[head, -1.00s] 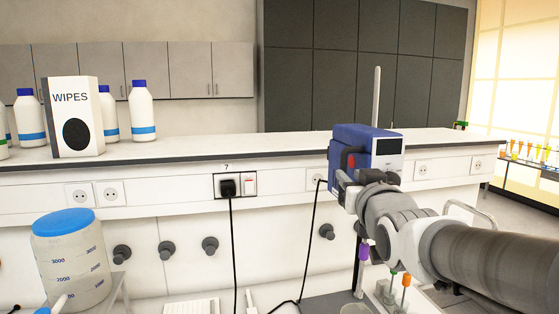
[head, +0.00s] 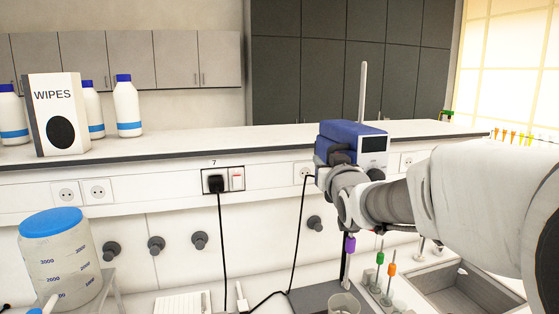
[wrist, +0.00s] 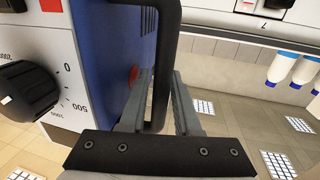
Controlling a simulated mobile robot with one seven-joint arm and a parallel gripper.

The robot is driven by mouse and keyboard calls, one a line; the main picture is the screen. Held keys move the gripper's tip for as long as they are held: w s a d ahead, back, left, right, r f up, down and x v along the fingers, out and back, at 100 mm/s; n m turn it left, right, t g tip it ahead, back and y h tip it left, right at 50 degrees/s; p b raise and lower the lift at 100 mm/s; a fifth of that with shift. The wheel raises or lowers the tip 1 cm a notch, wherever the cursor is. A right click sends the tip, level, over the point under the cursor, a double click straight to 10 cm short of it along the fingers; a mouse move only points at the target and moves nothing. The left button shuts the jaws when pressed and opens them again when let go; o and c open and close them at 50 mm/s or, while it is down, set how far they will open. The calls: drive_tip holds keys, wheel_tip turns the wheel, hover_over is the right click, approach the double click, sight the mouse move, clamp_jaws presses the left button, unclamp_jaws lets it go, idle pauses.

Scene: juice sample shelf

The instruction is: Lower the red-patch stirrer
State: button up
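The stirrer (head: 362,140) is a blue box with a pale front and a dark display, on an upright pole (head: 362,92) above the lower bench. In the wrist view its blue side (wrist: 105,50), part of a red patch (wrist: 133,76) and a black dial (wrist: 28,95) show. My gripper (head: 338,172) is at its left side. In the wrist view my gripper (wrist: 164,85) has its fingers close on both sides of the stirrer's black handle (wrist: 165,45), apparently shut on it. A purple piece (head: 350,244) hangs below the stirrer. In the head view my arm hides its lower part.
A clear beaker (head: 343,303) stands below the stirrer. A green-topped rod (head: 379,258) and an orange-topped rod (head: 391,269) stand to its right, near a sink (head: 460,290). A black cable (head: 297,240) hangs left. A large blue-lidded jar (head: 60,260) stands further left.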

clamp_jaws()
idle(1.4)
